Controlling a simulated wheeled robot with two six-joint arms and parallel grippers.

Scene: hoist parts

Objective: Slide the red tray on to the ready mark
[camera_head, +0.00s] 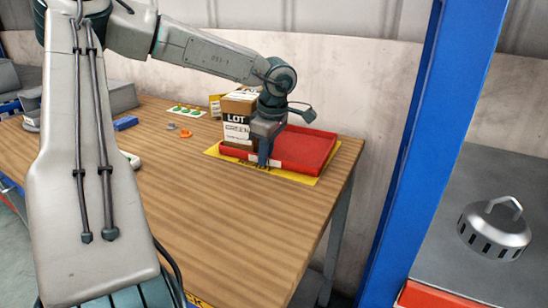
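The red tray (308,150) lies at the far right end of the wooden table. The yellow ready mark (290,177) shows as a border along the tray's near side and at its left, so the tray appears to lie over it. A cardboard box with a white LOT label (238,122) stands in the left part of the tray. My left gripper (264,158) points down at the tray's near wall, just right of the box, and hides part of both. Whether its fingers are shut on the wall cannot be told. My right gripper is out of view.
A blue post (418,150) stands right of the table (220,215). Orange (185,133) and grey small parts, a blue block (125,123) and a card with green dots (187,111) lie left of the tray. A grey lamp-like part (495,232) sits at far right. The table's front is clear.

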